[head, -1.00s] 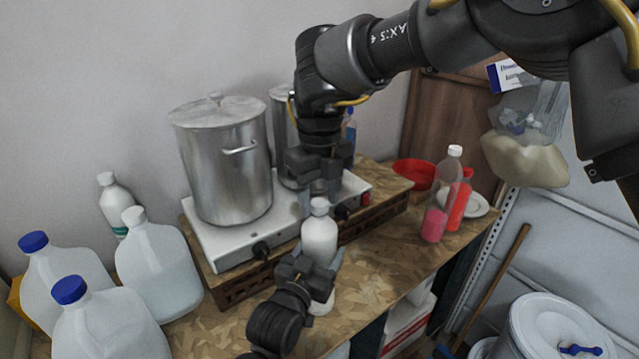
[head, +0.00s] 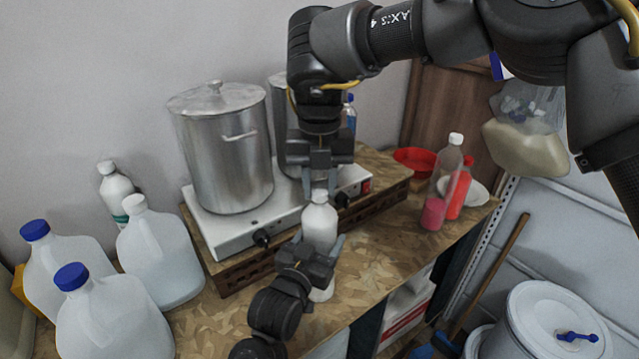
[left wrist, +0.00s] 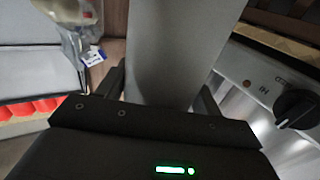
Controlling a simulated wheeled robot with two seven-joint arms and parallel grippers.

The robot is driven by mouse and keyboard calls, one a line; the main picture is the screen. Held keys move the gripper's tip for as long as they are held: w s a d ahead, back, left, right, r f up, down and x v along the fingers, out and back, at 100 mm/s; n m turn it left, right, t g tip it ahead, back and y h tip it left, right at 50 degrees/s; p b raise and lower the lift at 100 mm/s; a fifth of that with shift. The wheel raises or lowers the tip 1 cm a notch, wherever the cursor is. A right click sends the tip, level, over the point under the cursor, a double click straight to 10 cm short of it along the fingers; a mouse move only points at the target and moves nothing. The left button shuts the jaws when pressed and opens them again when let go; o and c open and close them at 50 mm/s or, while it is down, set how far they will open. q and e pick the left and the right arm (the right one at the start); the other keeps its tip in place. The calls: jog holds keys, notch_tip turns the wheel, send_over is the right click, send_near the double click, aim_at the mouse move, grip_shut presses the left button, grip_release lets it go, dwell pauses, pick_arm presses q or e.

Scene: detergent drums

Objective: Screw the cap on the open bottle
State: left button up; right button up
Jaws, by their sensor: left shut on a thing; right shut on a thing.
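The white bottle (head: 320,223) stands upright near the front of the wooden worktop, before the hot plate. My left gripper (head: 322,252) is shut on the bottle's body from the front. In the left wrist view the bottle (left wrist: 172,50) is a blurred grey shape between the fingers. A white cap (head: 319,196) is at the top of the bottle's neck. My right gripper (head: 319,190) points straight down from above, with its fingers shut around the cap. The fingers partly hide the cap, so I cannot tell how far it is threaded.
A hot plate (head: 225,246) with a large steel pot (head: 225,165) stands behind the bottle. Several white jugs (head: 160,258) crowd the left. A pink-filled bottle (head: 436,195), a red bottle (head: 460,192) and a red bowl (head: 414,158) are at the right. The worktop (head: 385,255) right of the bottle is clear.

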jog(key=shift+m, duration=0.8)
jog(key=o, duration=1.1)
jog(key=shift+r, duration=2.25)
jog(key=shift+c, duration=0.3)
jog(key=shift+w+r+n, duration=0.1)
jog(key=shift+r+n, duration=1.65)
jog(key=shift+n, duration=0.15)
